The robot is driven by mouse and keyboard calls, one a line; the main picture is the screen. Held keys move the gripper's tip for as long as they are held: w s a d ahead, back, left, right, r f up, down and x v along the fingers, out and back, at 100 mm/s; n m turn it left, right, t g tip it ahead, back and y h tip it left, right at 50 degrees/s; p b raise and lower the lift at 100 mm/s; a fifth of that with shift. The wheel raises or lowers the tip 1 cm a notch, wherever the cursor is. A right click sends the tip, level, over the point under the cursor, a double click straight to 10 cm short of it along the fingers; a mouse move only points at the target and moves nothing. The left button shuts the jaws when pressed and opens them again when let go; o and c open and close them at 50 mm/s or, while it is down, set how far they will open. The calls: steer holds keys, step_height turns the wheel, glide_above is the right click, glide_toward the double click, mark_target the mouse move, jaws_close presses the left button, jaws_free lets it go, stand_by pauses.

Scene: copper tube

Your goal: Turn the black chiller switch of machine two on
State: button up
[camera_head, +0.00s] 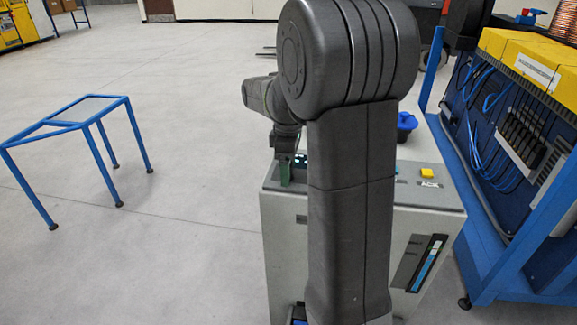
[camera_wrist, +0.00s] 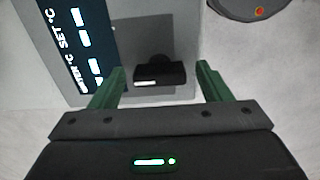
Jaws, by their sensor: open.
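The black switch (camera_wrist: 160,75) shows in the wrist view on a light grey panel, with a small white mark on its lower left edge. My gripper (camera_wrist: 161,68) is open. Its two green fingers stand apart, one on each side of the switch in the picture, with nothing held; I cannot tell how far above the panel they are. In the head view my gripper (camera_head: 286,173) is at the left end of the top of the grey machine (camera_head: 283,240). My arm hides the middle of the machine, and the switch cannot be made out there.
A dark display (camera_wrist: 78,45) with temperature text lies left of the switch. A dark round part (camera_wrist: 250,8) shows at upper right. A blue frame (camera_head: 75,115) stands left; floor between is clear.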

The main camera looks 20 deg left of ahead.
steer(key=c, duration=1)
steer(key=shift+r+m+p, duration=0.1)
steer(key=shift+m+p, duration=0.6)
steer(key=shift+m, duration=0.3)
steer(key=m+p, duration=0.1)
steer(key=m, duration=0.2)
steer(key=shift+p, duration=0.4)
steer(key=m+p, duration=0.2)
steer(key=m, duration=0.4)
steer(key=shift+m, duration=0.4)
steer(key=o, duration=1)
